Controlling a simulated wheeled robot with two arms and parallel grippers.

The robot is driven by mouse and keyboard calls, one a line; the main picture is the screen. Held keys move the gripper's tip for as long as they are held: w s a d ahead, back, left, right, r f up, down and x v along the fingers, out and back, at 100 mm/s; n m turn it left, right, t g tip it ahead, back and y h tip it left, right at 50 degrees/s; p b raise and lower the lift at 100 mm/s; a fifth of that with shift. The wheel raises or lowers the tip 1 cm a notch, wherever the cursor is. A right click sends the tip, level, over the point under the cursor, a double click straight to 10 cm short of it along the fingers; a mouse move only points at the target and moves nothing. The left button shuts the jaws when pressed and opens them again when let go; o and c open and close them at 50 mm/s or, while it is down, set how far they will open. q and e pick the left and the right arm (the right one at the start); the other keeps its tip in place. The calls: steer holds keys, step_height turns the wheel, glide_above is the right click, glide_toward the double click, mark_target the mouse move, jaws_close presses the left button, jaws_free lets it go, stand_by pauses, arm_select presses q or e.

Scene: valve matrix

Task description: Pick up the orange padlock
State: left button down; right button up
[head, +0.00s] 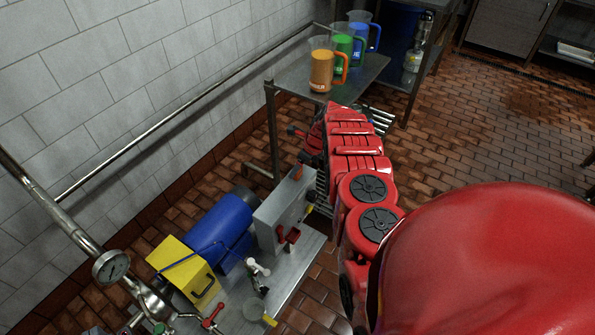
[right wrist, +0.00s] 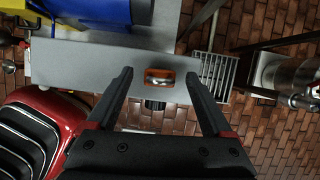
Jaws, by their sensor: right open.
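The orange padlock (right wrist: 150,75) shows in the right wrist view at the edge of the grey metal box (right wrist: 75,65), with its silvery part visible in the middle. My right gripper (right wrist: 159,76) is open, with one black finger on each side of the padlock and a gap on both sides. I cannot tell how far the fingertips are above it. In the head view the padlock is a small orange patch (head: 297,172) at the top of the grey box (head: 275,215); my red arm hides most of the gripper. My left gripper is not in view.
Red (head: 290,234) and yellow (head: 310,209) items sit on the box's side. A blue motor (head: 217,228) and a yellow box (head: 184,270) stand beside it. A metal table (head: 290,78) with orange, green and blue jugs is behind. A pipe with a gauge (head: 111,266) is at left.

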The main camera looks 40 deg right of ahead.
jaws_close()
stand_by(0.3)
